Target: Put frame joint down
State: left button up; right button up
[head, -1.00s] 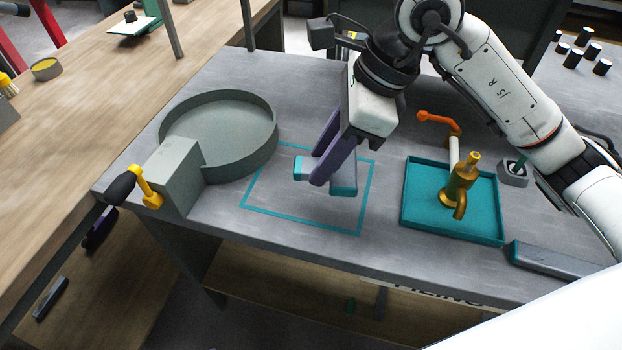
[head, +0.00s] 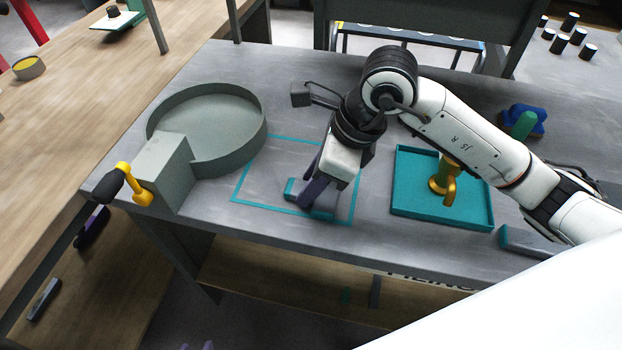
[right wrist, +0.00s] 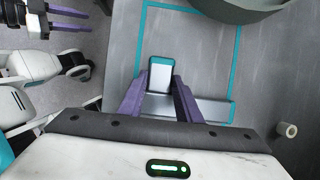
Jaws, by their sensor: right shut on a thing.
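The frame joint (head: 322,215), a grey piece with teal ends, is within the teal square outline (head: 240,190) on the grey bench. My right gripper (head: 308,195) points down with its purple fingers shut on the joint. In the right wrist view the joint (right wrist: 160,72) shows a short upright arm between the fingers and a long bar across behind them. It looks at or very near the bench top; contact cannot be told. My left gripper (head: 197,346) shows only its purple fingertips at the bottom edge; in the right wrist view its fingers (right wrist: 69,20) are apart and empty.
A round grey basin (head: 207,130) with a block and yellow crank (head: 133,185) stands left of the outline. A teal tray (head: 430,212) with a brass part (head: 442,188) lies to the right. A grey bar (head: 525,241) lies near the right front edge.

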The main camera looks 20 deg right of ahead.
jog(key=o, duration=1.2)
jog(key=shift+c, duration=0.2)
jog(key=v, duration=1.2)
